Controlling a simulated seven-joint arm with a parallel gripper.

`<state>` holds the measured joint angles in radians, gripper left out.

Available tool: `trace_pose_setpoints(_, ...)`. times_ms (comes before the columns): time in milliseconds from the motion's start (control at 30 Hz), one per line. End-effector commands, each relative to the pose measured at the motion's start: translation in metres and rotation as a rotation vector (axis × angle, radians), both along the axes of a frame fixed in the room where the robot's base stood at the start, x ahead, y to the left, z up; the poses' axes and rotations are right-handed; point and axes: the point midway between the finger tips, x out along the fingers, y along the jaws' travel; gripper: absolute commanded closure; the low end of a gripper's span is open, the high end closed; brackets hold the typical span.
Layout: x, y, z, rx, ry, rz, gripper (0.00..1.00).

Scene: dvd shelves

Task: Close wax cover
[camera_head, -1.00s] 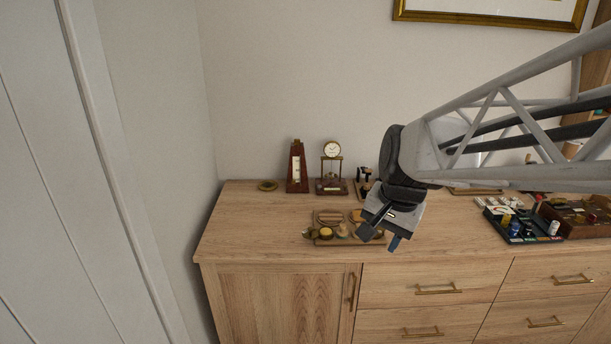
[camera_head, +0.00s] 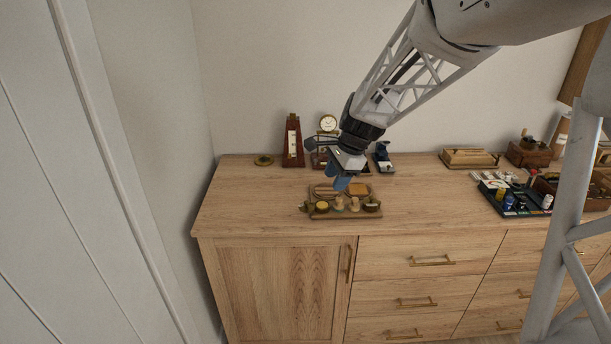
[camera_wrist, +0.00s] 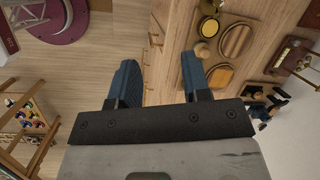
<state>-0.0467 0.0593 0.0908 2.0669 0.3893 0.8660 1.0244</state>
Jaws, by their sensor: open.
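A wooden tray (camera_head: 317,216) on the cabinet top holds several small round items. A tin with a yellow top (camera_head: 322,207), which looks like wax, sits at its front left; it also shows in the wrist view (camera_wrist: 208,27). A small brassy piece (camera_head: 305,206) at its left side looks like its raised cover, but is too small to be sure. My gripper (camera_head: 341,185) is open and empty above the back of the tray, hiding part of it. In the wrist view, my gripper's blue fingers (camera_wrist: 157,62) are apart, with the tray to their right.
Behind the tray stand a metronome (camera_head: 293,143) and a brass clock (camera_head: 328,124), partly hidden by my arm. Round wooden pieces (camera_wrist: 236,40) and wooden-topped knobs (camera_head: 338,204) share the tray. A dark tray of small items (camera_head: 515,200) lies right. The cabinet top between is clear.

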Motion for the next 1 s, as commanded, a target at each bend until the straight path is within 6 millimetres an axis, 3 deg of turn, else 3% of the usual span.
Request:
trace_pose_setpoints(500,0.098,0.029,-0.071,0.095,0.149,-0.328,0.56)
trace_pose_setpoints(700,0.117,0.035,-0.087,0.114,0.182,-0.400,0.56)
trace_pose_setpoints(1000,0.121,0.037,-0.091,0.118,0.191,-0.419,0.56)
